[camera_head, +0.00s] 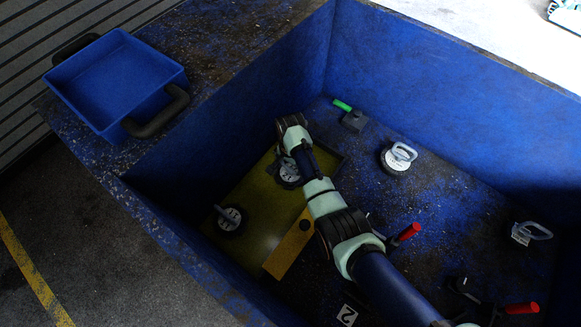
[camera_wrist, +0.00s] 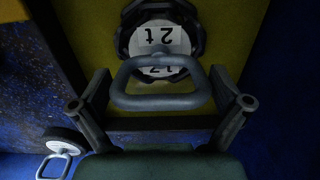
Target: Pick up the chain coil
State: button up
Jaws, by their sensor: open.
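The chain coil appears to be the dark, lumpy ring (camera_wrist: 197,32) around a white label marked "2 t" in the wrist view. A grey loop handle (camera_wrist: 163,101) stands over its near side. My gripper (camera_wrist: 160,78) is open, with one finger on each side of the handle and gaps between. I cannot tell how far above the coil the fingers are. In the head view, the labelled coil (camera_head: 289,171) lies on a yellow plate, partly hidden by my wrist.
A blue bin (camera_head: 440,75) surrounds the items. Another handled disc (camera_head: 230,219) is on the yellow plate (camera_head: 262,222). A pale handled disc (camera_head: 396,160), red-handled tools (camera_head: 407,233) and a green-handled tool (camera_head: 342,105) lie right. A blue tray (camera_head: 118,80) sits on the left ledge.

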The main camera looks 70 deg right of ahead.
jog(key=shift+r, duration=0.1)
jog(key=c, duration=1.5)
jog(key=shift+o, duration=0.2)
jog(key=shift+r, duration=0.1)
notch_tip(320, 180, up, 20)
jog(key=p, duration=1)
jog(key=shift+p, duration=0.35)
